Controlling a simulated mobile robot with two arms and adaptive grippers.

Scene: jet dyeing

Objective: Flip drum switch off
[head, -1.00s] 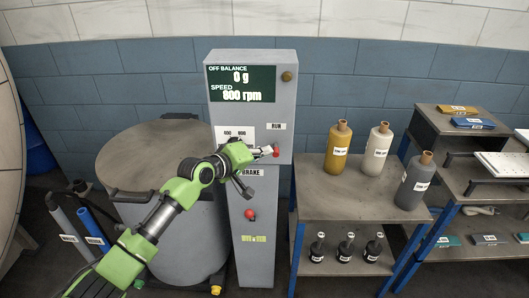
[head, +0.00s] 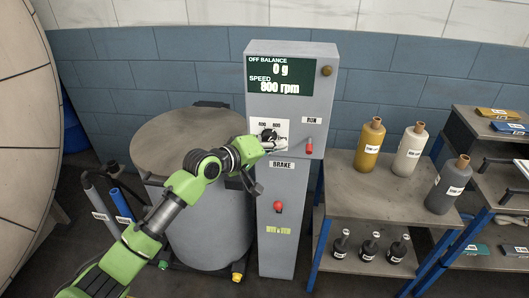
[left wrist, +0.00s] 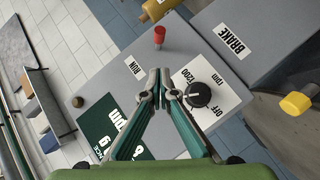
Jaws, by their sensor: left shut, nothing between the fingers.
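The grey control column (head: 283,235) stands in the middle of the head view. Its display (head: 281,79) reads 0 g and 800 rpm. A red-tipped switch (head: 309,149) sits below the RUN label; it also shows in the left wrist view (left wrist: 159,38). A black dial (left wrist: 198,94) is on a white plate with OFF and rpm marks. My left gripper (head: 284,149) is shut and empty, in front of the panel, left of the switch and close to the dial. Its closed fingertips show in the left wrist view (left wrist: 160,82), apart from the switch. My right gripper is not in view.
A red knob (head: 278,207) sits below the BRAKE label. A large lidded drum (head: 190,150) stands left of the column. A bench (head: 372,190) with several bottles stands at the right, with a shelf unit (head: 480,205) beyond it.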

